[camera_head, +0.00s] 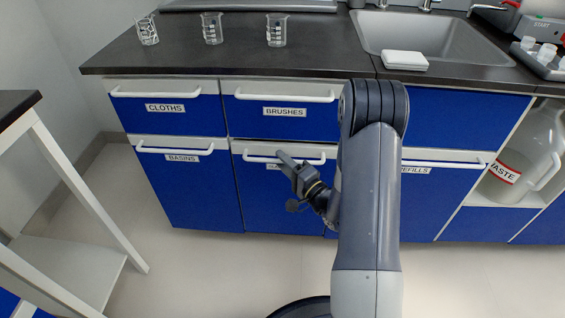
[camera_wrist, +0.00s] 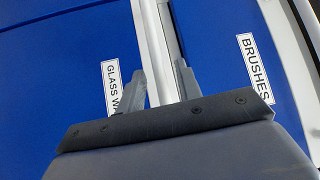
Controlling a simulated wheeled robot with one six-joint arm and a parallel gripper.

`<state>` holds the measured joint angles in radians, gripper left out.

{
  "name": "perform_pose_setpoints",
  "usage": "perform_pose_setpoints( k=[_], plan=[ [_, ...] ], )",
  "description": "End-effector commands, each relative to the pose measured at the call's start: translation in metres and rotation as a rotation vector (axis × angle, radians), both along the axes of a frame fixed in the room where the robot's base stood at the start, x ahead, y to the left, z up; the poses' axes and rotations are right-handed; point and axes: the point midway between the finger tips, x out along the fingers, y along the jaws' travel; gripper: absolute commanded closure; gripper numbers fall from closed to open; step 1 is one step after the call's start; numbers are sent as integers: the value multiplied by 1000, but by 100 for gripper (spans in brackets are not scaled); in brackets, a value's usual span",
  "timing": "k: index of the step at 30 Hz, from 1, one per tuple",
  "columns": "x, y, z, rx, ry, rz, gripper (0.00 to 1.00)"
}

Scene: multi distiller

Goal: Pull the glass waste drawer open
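The glass waste drawer (camera_head: 262,205) is a blue front in the lower row, below the brushes drawer. It looks shut, level with its neighbours. Its white bar handle (camera_head: 312,161) runs along the top edge, and my gripper (camera_head: 287,160) is at it, covering most of the label. In the wrist view, the label (camera_wrist: 111,85) reads "GLASS W", the rest hidden behind a finger. There my gripper's two fingers (camera_wrist: 161,85) stand apart with the white handle (camera_wrist: 153,45) running between them. I see no clear grip on the bar.
The brushes drawer (camera_head: 320,122) is shut above, the basins drawer (camera_head: 185,195) shut to the left, and the refills front (camera_head: 430,205) to the right. A white-legged table (camera_head: 75,185) stands at the left. The floor (camera_head: 185,270) in front is clear. Beakers (camera_head: 276,32) stand on the dark counter.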

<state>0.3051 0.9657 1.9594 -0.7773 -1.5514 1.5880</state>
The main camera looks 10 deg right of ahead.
Motion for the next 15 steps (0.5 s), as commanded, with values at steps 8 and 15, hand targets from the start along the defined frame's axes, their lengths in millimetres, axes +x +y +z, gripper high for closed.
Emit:
perform_pose_setpoints(
  k=[8,15],
  plan=[
    [7,4,2,1,0,-1,67],
    [7,3,2,2,0,-1,76]
  ],
)
